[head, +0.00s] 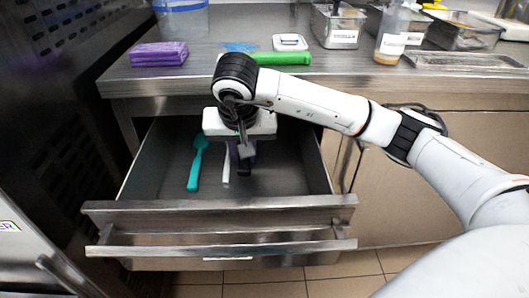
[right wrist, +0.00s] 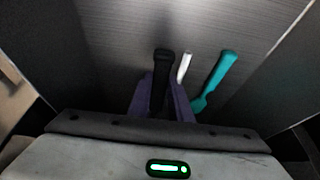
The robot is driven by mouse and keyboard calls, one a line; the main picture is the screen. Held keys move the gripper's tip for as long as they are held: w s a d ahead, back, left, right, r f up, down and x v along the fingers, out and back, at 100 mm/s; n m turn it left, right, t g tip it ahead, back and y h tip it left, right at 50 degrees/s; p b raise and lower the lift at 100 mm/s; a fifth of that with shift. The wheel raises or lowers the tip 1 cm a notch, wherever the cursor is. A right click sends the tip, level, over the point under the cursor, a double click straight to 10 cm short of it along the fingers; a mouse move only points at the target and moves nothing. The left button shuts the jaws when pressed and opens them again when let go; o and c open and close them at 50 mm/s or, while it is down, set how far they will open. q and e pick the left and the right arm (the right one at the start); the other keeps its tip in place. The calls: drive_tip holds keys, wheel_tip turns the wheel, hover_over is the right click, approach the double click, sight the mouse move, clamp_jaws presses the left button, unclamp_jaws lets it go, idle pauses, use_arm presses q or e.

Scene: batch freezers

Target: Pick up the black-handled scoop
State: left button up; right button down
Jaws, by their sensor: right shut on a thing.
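The black-handled scoop shows in the right wrist view as a black handle (right wrist: 163,62) between my right gripper's fingers (right wrist: 161,88). In the head view my right gripper (head: 245,158) reaches down into the open drawer (head: 290,203) and is shut on the handle. The arm and gripper hide most of the scoop, and I cannot see its bowl. My left gripper is in neither view.
Beside the gripper lie a white-handled utensil (head: 227,167) and a teal one (head: 196,165). The counter above bears purple cloths (head: 158,54), a green object (head: 283,58), steel pans (head: 338,28) and a bottle (head: 391,40).

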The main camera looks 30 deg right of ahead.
drive_tip(key=w+a, duration=0.2)
drive_tip(key=a, duration=0.2)
drive_tip(key=w+a, duration=0.3)
drive_tip(key=a, duration=0.1)
drive_tip(key=w+a+p, duration=0.1)
drive_tip(key=w+a, duration=0.1)
drive_tip(key=a, duration=0.2)
drive_tip(key=shift+w, duration=0.2)
drive_tip(key=s+d+r+n+y, duration=0.1)
drive_tip(key=s+d+n, duration=0.2)
drive_tip(key=s, duration=0.5)
drive_tip(key=s+d+r+n+y, duration=0.1)
drive_tip(key=s+d+r+n, duration=0.1)
drive_tip(key=s, duration=0.6)
drive_tip(key=shift+s+d+n+t, duration=0.35)
drive_tip(key=shift+d+n, duration=0.35)
drive_tip(key=shift+d, duration=0.25)
